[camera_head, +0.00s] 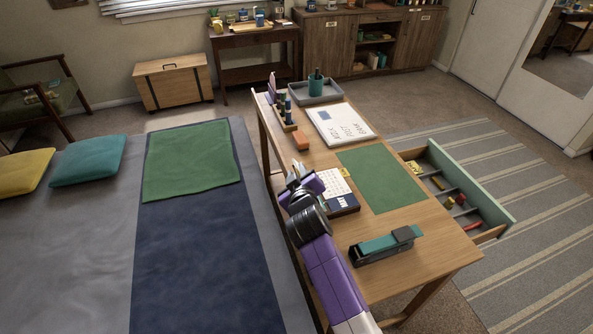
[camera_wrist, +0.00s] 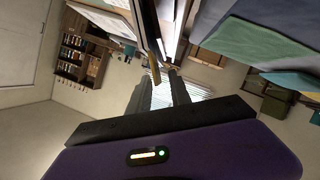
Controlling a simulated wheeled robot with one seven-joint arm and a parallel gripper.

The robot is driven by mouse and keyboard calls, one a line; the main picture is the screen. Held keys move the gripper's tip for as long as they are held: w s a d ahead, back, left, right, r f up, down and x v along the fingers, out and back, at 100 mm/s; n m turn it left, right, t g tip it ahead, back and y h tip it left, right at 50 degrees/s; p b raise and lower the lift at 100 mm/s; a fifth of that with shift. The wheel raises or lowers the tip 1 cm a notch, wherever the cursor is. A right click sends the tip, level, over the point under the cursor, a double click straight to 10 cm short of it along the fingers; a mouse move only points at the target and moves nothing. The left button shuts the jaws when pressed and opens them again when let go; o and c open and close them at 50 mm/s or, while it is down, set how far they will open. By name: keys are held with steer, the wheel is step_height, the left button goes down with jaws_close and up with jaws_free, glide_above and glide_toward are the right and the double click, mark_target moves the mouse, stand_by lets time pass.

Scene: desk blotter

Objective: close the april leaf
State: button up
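A desk calendar (camera_head: 338,184) lies on the wooden desk, with a white gridded page and a dark blue strip along its near side. A small yellow tab (camera_head: 346,172) shows at its far right corner. I cannot read which leaf is April. My gripper (camera_head: 299,172) is just left of the calendar, above the desk's left edge, and hides part of that side. In the wrist view my gripper (camera_wrist: 161,92) shows two grey fingers with a gap between them. A thin dark edge with a yellowish end (camera_wrist: 155,73) is close to the fingertips; I cannot tell if they touch.
A green blotter (camera_head: 382,178) lies right of the calendar. An orange block (camera_head: 301,140) and an upright rack stand along the left edge. A drawer (camera_head: 461,190) stands open at right.

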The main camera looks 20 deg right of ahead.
steer(key=shift+x, duration=0.8)
jaws_close()
stand_by(1.0)
